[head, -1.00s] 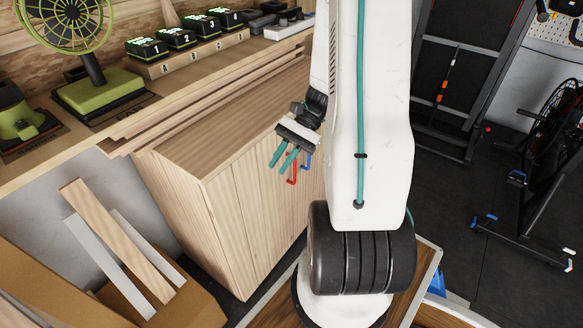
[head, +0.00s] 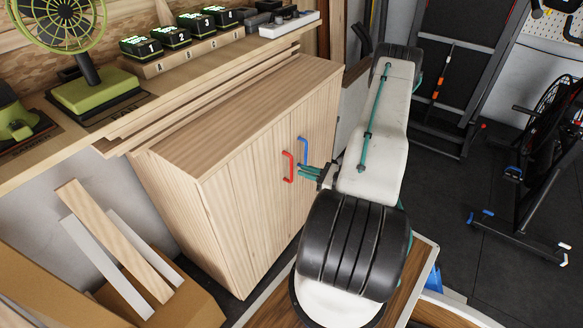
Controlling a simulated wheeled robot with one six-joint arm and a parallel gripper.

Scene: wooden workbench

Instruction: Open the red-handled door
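The wooden cabinet (head: 250,105) stands under and beside the bench, with its doors shut. The red handle (head: 288,166) is an upright bar on the left door (head: 254,190). The blue handle (head: 304,151) is on the right door (head: 321,126), close to the red one. My gripper (head: 299,171), with teal fingers, is just right of the red handle and below the blue one. The fingers point left toward the door front and look a little apart, with nothing between them. A small gap shows between the fingertips and the red handle.
The workbench (head: 125,105) with a green fan (head: 68,40) and numbered battery packs (head: 142,46) runs along the left. Leaning boards (head: 115,240) and a cardboard box (head: 45,290) stand left of the cabinet. Dark floor and exercise equipment (head: 545,170) lie to the right.

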